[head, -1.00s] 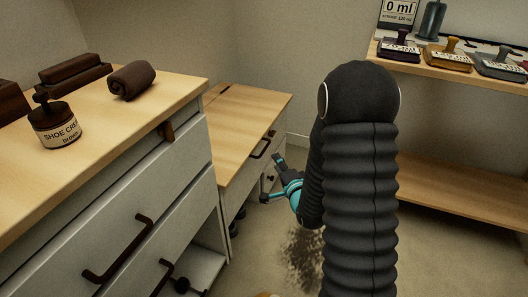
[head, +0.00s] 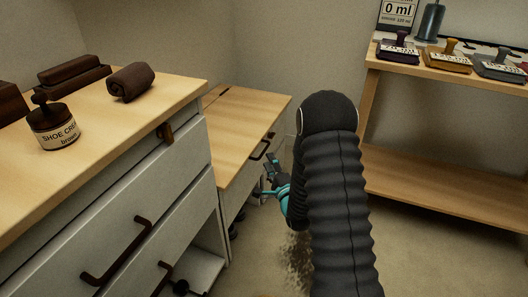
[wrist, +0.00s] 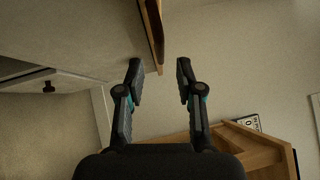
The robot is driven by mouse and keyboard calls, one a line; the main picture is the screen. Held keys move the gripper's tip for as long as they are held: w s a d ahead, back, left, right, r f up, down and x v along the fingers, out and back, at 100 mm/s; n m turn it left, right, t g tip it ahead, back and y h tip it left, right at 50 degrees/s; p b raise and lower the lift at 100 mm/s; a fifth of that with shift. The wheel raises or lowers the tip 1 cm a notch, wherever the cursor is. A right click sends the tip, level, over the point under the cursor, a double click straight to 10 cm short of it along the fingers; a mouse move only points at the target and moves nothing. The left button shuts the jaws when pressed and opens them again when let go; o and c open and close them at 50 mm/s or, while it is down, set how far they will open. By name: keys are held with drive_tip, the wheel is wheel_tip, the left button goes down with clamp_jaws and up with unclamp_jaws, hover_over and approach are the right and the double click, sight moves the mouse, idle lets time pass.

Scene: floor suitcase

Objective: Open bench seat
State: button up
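The bench (head: 236,130) stands low beyond the tall cabinet in the head view, with a flat light wood seat. A dark handle (head: 261,150) is at the right part of its front, just below the seat edge. My gripper (head: 267,177) is in front of the bench, below and close to this handle. In the wrist view my gripper (wrist: 159,68) is open, with nothing between its fingers. A wooden edge (wrist: 153,30), seemingly the seat's, lies just beyond the fingertips. I cannot tell whether a finger touches the handle. The seat looks shut.
The tall cabinet (head: 175,92) on the left carries a shoe cream jar (head: 54,127) and a rolled brown cloth (head: 131,82). Bare floor lies between.

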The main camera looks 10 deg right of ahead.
sight(264, 151)
drive_tip(key=x, duration=0.6)
clamp_jaws()
